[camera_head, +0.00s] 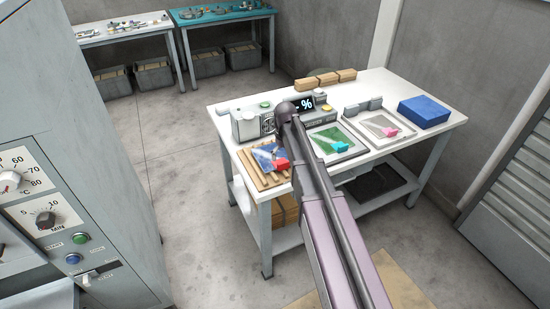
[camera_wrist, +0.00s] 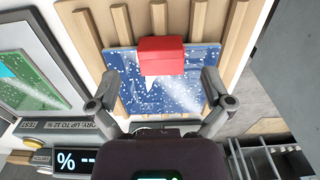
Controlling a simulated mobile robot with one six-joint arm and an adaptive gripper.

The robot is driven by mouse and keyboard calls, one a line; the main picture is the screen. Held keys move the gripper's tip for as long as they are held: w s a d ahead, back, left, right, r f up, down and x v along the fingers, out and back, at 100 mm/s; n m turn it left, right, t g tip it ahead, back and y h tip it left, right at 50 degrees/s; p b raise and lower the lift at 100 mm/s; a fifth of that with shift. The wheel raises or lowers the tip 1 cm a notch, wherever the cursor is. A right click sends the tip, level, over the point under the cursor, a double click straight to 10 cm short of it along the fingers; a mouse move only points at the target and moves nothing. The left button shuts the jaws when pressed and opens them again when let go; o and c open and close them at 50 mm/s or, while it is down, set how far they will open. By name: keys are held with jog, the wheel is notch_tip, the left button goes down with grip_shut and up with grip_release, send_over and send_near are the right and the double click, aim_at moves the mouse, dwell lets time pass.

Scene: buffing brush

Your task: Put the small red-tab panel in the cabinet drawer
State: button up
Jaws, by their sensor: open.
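The small red-tab panel (camera_head: 266,153) is a blue board with white specks. It lies on a slatted wooden rack (camera_head: 246,165) at the left front corner of the white table. In the wrist view the panel (camera_wrist: 180,92) lies across the slats, its red tab (camera_wrist: 162,55) on top at the far side. My gripper (camera_wrist: 161,88) is open, with one finger on each side of the panel and nothing held. I cannot tell its exact height above it. A grey cabinet (camera_head: 112,215) with dials stands at the left; I cannot make out an open drawer.
A meter with a "%" display (camera_head: 303,104) stands behind the rack. A green panel (camera_head: 330,140) and a pink-tab panel (camera_head: 382,126) lie to the right, with a blue block (camera_head: 424,111) beyond. Bare floor (camera_head: 195,215) lies between cabinet and table.

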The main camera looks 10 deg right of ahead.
aim_at(284, 164)
jog(key=shift+s+f+b, duration=0.1)
jog(key=shift+f+b, duration=2.45)
jog(key=shift+f, duration=0.05)
jog(key=c, duration=1.2)
jog(key=shift+r, duration=0.25)
notch_tip(284, 164, up, 3)
jog(key=p, duration=0.3)
jog(key=shift+f, duration=0.15)
jog(key=s, duration=0.5)
jog(key=s+r+p, duration=0.1)
jog(key=s, duration=0.4)
jog(key=s+r+p, duration=0.1)
jog(key=s, duration=0.5)
jog(key=shift+d, duration=0.3)
